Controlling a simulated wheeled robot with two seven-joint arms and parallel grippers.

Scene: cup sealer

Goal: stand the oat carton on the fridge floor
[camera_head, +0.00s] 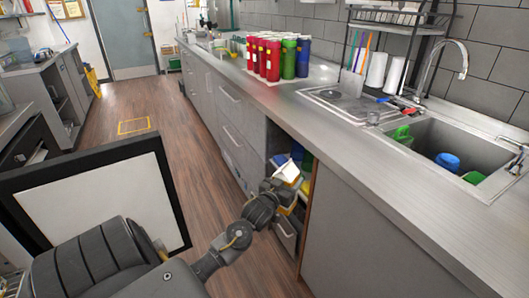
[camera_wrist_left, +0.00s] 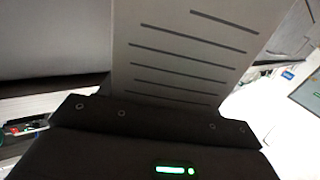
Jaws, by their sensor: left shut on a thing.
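In the head view, a carton with a white gabled top and a tan part (camera_head: 287,172) is at the end of my left arm. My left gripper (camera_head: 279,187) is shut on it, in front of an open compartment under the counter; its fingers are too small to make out. In the left wrist view, a pale grey panel with dark printed lines (camera_wrist_left: 185,50), apparently the carton's side, rises above the gripper body. The carton's base is hidden. A black-framed white panel (camera_head: 100,195), perhaps the open fridge door, stands at lower left. The fridge floor cannot be made out. My right gripper is out of view.
The open compartment holds blue (camera_head: 298,150) and green items. Red, green and blue bottles (camera_head: 270,57) stand on the steel counter (camera_head: 350,140). A sink (camera_head: 440,150) with cups is at right. The wooden floor (camera_head: 130,110) is mostly clear.

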